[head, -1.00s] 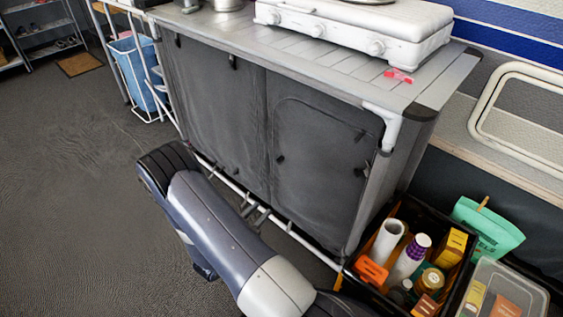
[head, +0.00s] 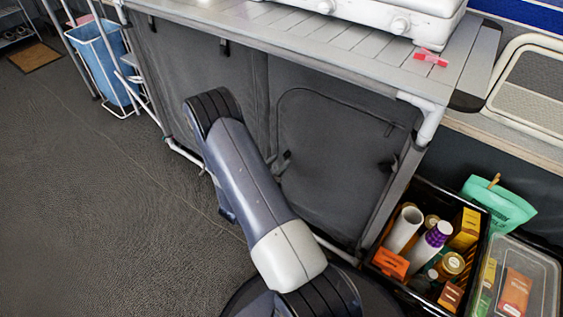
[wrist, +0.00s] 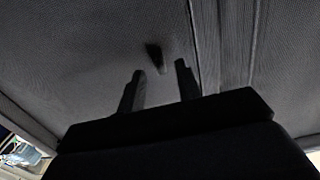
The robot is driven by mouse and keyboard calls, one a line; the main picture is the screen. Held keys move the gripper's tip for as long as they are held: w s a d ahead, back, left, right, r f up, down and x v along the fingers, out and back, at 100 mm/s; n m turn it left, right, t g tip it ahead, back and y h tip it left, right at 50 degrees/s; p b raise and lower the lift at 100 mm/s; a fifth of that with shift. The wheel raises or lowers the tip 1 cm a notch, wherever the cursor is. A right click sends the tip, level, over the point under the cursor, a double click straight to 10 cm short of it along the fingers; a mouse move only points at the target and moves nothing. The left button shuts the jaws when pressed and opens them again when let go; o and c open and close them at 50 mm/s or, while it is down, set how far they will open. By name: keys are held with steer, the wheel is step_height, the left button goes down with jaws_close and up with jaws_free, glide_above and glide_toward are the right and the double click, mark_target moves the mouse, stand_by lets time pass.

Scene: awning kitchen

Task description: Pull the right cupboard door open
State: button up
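The right cupboard door (head: 335,155) is a dark grey fabric panel with a rounded seam, and it looks shut. A small black tab (head: 282,160) sits at its left edge. In the wrist view, my gripper (wrist: 158,72) points at grey fabric with its two fingers apart. A small dark tab (wrist: 155,56) shows beyond and between the fingertips. I cannot tell whether they touch it, and nothing is clamped. My gripper is hidden in the head view, where my arm crosses in front of the left cupboard panel (head: 180,75).
A white stove (head: 385,15) and a red item (head: 430,58) are on the slatted countertop (head: 345,45). A black crate (head: 470,207) of bottles and boxes stands right of the cupboard, beside a clear bin (head: 540,265). A blue bin (head: 100,60) stands left. The left floor is clear.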

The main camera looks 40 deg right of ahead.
steer(key=shift+x, duration=0.95)
jaws_close()
